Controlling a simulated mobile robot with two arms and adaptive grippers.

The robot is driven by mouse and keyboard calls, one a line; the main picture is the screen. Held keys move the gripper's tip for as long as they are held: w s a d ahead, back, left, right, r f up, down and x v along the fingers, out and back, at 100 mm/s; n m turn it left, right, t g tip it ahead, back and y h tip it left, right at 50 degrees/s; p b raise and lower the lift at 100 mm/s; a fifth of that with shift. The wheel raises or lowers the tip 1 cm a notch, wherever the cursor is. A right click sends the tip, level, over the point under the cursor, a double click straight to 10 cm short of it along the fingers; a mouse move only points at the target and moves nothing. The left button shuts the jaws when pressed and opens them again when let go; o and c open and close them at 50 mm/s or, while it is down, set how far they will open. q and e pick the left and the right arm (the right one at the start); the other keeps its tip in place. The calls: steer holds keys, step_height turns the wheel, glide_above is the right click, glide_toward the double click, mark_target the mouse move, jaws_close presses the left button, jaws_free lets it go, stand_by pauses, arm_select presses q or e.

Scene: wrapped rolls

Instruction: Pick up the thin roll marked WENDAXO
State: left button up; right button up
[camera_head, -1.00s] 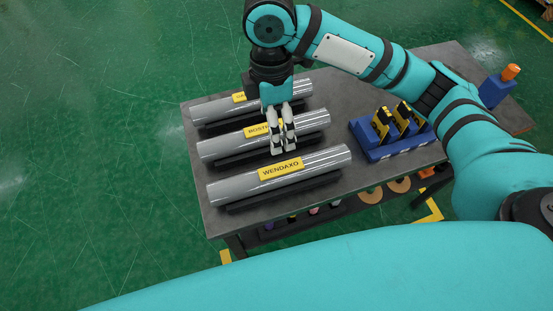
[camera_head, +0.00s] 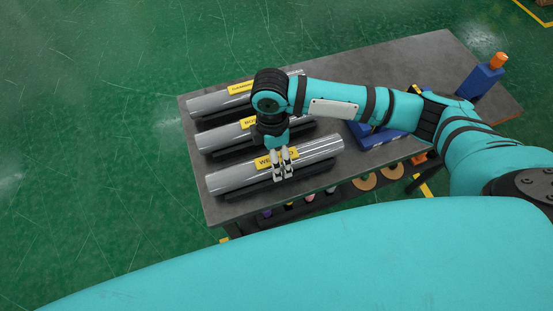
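The WENDAXO roll (camera_head: 318,152) is the nearest of three grey wrapped rolls and lies on a black cradle. Its yellow label (camera_head: 267,161) is partly covered by my gripper, so only the first letters show. My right gripper (camera_head: 283,174) points down over the middle of this roll, at the right part of the label. Its two fingers are a little apart with nothing seen between them. I cannot tell whether the fingertips touch the roll. My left gripper is not in view.
Two more labelled rolls, the middle one (camera_head: 220,138) and the far one (camera_head: 208,103), lie behind, partly hidden by my arm. A blue holder (camera_head: 374,141) and a blue block with an orange top (camera_head: 480,82) stand to the right on the dark table (camera_head: 420,55).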

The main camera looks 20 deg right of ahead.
steer(key=shift+s+f, duration=0.15)
steer(key=shift+f, duration=1)
steer(key=shift+r, duration=0.1)
jaws_close()
